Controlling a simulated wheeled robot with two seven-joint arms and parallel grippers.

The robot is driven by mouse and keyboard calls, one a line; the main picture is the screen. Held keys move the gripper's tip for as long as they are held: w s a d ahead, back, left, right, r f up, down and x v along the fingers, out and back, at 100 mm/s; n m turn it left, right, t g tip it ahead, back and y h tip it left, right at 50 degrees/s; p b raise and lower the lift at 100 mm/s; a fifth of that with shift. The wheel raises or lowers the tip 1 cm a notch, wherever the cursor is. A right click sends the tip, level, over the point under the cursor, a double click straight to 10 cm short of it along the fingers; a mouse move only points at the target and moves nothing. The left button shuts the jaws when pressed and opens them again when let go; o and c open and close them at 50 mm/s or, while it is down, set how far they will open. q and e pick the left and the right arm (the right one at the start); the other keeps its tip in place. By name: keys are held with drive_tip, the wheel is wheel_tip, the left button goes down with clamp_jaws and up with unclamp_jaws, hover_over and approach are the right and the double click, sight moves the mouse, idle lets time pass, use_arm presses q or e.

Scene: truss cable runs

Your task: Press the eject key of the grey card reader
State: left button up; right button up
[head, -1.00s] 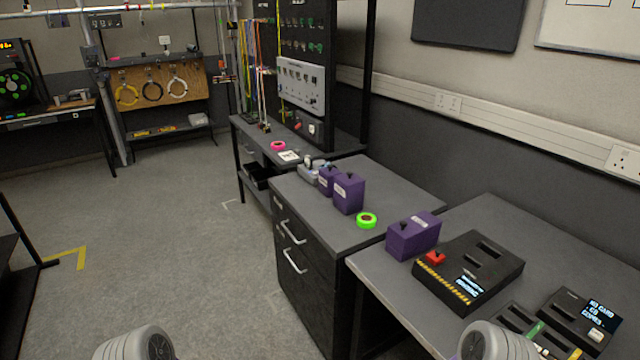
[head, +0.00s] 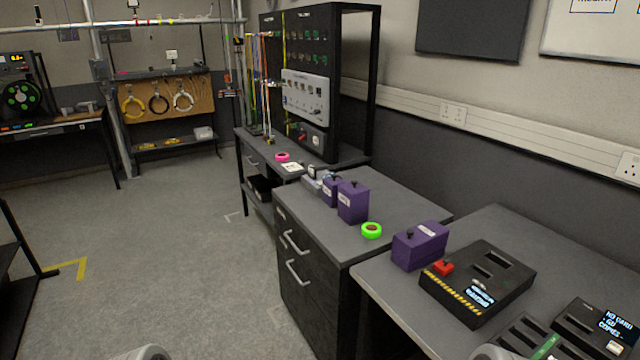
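A dark card device (head: 583,322) with a lit screen that seems to read "NO CARD" sits at the right edge of the near bench, partly cut off by the frame. It looks nearly black. A pale key (head: 619,347) shows at its front, its label too small to read. I cannot tell for sure that this is the grey card reader. Rounded pale parts of my two arms show at the bottom edge; neither gripper is in view.
A black box (head: 510,272) with a red button (head: 443,268) and striped edge stands left of the card device. A slotted tray with a green card (head: 546,347) lies in front. Open floor lies left.

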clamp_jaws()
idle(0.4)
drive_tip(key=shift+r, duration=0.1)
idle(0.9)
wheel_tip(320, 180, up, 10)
drive_tip(key=p, duration=1)
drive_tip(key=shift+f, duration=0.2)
